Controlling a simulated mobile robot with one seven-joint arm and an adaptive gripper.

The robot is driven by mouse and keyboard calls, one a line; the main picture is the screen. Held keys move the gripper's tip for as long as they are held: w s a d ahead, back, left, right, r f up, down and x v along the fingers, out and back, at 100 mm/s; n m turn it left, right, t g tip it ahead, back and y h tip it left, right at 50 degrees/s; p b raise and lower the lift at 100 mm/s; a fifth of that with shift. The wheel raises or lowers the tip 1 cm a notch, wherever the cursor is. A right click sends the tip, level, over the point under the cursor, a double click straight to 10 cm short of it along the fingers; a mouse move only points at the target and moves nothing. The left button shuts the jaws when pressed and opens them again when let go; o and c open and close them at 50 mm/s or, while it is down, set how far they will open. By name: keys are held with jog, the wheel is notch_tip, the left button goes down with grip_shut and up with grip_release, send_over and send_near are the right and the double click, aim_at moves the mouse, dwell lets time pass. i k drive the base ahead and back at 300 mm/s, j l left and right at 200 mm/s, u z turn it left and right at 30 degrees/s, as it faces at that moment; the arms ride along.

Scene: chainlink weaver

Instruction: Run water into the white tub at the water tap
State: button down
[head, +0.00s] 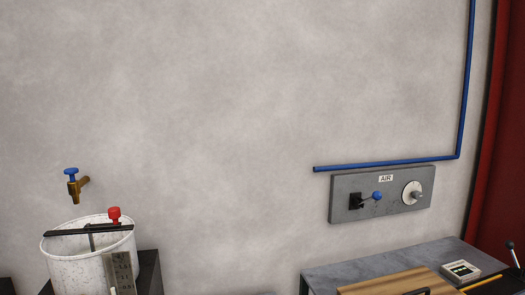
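The white tub (72,270) stands at the lower left on a dark stand (150,272), its surface speckled. A black bar (75,233) lies across its rim, with a dark upright piece below the bar inside the tub. A red knob (114,213) sits at the right of the rim. The water tap (76,188), brass with a blue handle, sticks out from the wall above the tub. No water shows at its spout. The inside of the tub is mostly hidden. My gripper is not in view.
A grey-green marked plate (121,272) is in front of the tub's right side. An AIR panel (350,205) with a blue-knobbed lever is on the wall at right, below a blue pipe (385,163). A grey bench (335,274) holds a wooden board (400,283). The wall between is bare.

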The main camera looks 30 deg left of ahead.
aim_at(71, 172)
jog(key=k+j+z, duration=0.1)
jog(key=j, duration=0.25)
jog(key=k+j+z, duration=0.15)
jog(key=k+j, duration=0.45)
jog(key=j, duration=0.15)
jog(key=k+j, duration=0.25)
jog(key=j, duration=0.15)
jog(key=k+j, duration=0.3)
jog(key=j, duration=0.15)
jog(key=k+j, duration=0.25)
jog(key=j, duration=0.15)
jog(key=i+l+u, duration=0.3)
jog(key=i+l, duration=0.15)
jog(key=k+j+z, duration=0.35)
jog(key=j, duration=0.15)
